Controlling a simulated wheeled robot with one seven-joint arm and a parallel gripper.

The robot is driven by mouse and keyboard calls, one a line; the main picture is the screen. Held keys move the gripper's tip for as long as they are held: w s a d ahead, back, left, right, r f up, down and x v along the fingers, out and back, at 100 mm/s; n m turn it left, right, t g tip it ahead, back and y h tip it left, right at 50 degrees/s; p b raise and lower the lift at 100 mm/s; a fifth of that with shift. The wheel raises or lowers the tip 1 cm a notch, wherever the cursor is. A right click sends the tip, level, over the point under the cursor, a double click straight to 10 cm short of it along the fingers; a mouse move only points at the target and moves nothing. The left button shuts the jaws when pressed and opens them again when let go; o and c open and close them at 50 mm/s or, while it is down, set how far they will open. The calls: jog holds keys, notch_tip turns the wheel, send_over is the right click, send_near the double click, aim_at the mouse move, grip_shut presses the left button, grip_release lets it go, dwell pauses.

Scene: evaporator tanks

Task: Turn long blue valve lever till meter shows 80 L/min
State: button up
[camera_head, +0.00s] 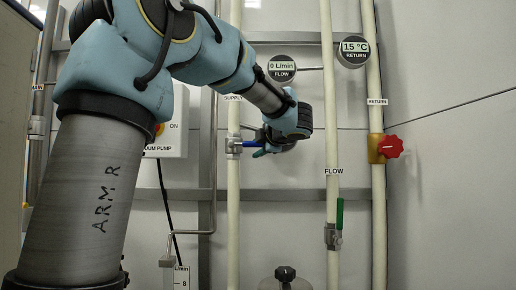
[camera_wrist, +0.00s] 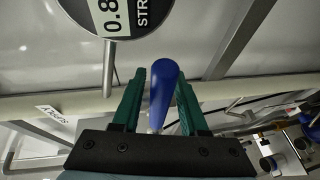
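The long blue valve lever (camera_head: 249,144) sits on the valve of the pipe labelled SUPPLY and points right, roughly level, in the head view. In the wrist view the blue lever (camera_wrist: 163,92) stands between my gripper's two green fingers. My gripper (camera_wrist: 161,80) is open around it, with a gap at the left finger; contact at the right finger is unclear. In the head view my gripper (camera_head: 262,149) is at the lever's right end, its fingers partly hidden.
A green lever (camera_head: 340,213) stands upright on the FLOW pipe (camera_head: 331,120). A red knob (camera_head: 390,147) is on the RETURN pipe, below a gauge (camera_head: 353,50) reading 15 °C. A vacuum pump switch box (camera_head: 170,135) is left of the SUPPLY pipe (camera_head: 233,210).

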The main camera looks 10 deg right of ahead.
grip_shut()
dwell(1.1)
